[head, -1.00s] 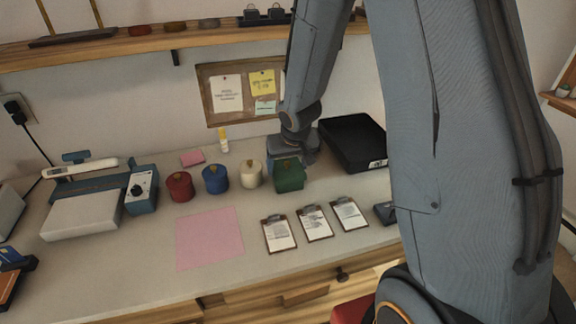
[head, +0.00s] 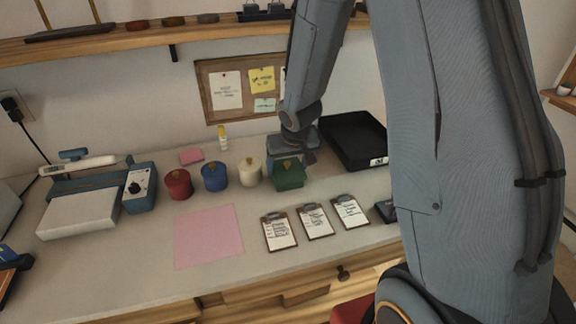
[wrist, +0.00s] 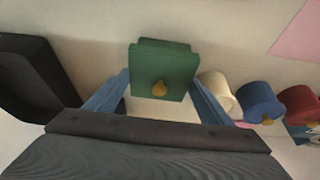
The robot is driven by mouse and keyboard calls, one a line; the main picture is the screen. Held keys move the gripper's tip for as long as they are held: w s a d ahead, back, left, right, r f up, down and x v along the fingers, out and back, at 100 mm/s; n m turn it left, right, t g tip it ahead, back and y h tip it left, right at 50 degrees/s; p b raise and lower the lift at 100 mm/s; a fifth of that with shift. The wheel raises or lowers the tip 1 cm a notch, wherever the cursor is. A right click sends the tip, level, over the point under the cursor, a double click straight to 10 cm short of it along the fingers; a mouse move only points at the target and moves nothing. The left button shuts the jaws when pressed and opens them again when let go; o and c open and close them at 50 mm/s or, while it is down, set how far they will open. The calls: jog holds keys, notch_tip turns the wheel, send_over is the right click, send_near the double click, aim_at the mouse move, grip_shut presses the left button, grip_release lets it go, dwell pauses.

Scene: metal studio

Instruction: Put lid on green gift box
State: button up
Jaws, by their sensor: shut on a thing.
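The green gift box (head: 291,183) stands on the counter at the right end of a row of coloured boxes. Its green lid (head: 280,166), with a gold knob, shows at its top; a seam or gap between them is too small to judge. In the wrist view the green lid (wrist: 147,62) lies between the two blue fingers of my gripper (wrist: 160,80), with the gold knob facing the camera. My gripper is shut on the lid.
White (head: 250,174), blue (head: 215,178) and red (head: 178,186) lidded boxes stand close on the left. A black tray (head: 345,135) is at the right. Several clipboards (head: 279,232) lie in front, and a pink sheet (head: 208,237) lies front left.

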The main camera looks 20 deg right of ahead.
jog(key=shift+f, duration=0.1)
jog(key=o, duration=1.1)
jog(key=p+v, duration=0.5)
jog(key=v, duration=0.3)
jog(key=shift+p, duration=0.4)
